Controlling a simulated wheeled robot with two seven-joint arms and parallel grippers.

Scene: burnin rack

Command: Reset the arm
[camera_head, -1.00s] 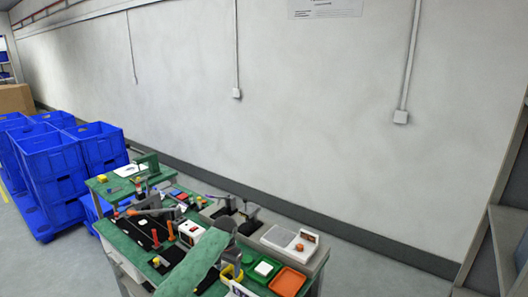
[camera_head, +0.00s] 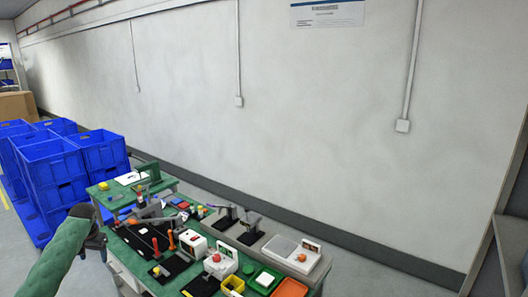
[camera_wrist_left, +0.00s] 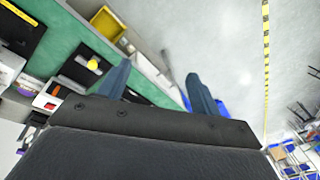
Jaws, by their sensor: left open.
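My left arm comes in at the lower left of the head view with a green sleeve. Its gripper (camera_head: 97,232) is beside the left edge of the green workbench (camera_head: 118,246), over the floor. In the left wrist view the gripper's two dark fingers (camera_wrist_left: 156,88) stand wide apart with nothing between them. The bench edge and the floor show beyond them. My right gripper is not in either view.
Blue crates (camera_head: 60,163) are stacked left of the bench. The bench carries a white device with a red button (camera_head: 218,262), a yellow bin (camera_head: 233,284), an orange tray (camera_head: 289,288) and several tools. Grey shelving (camera_head: 497,245) stands at the right. A wall runs behind.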

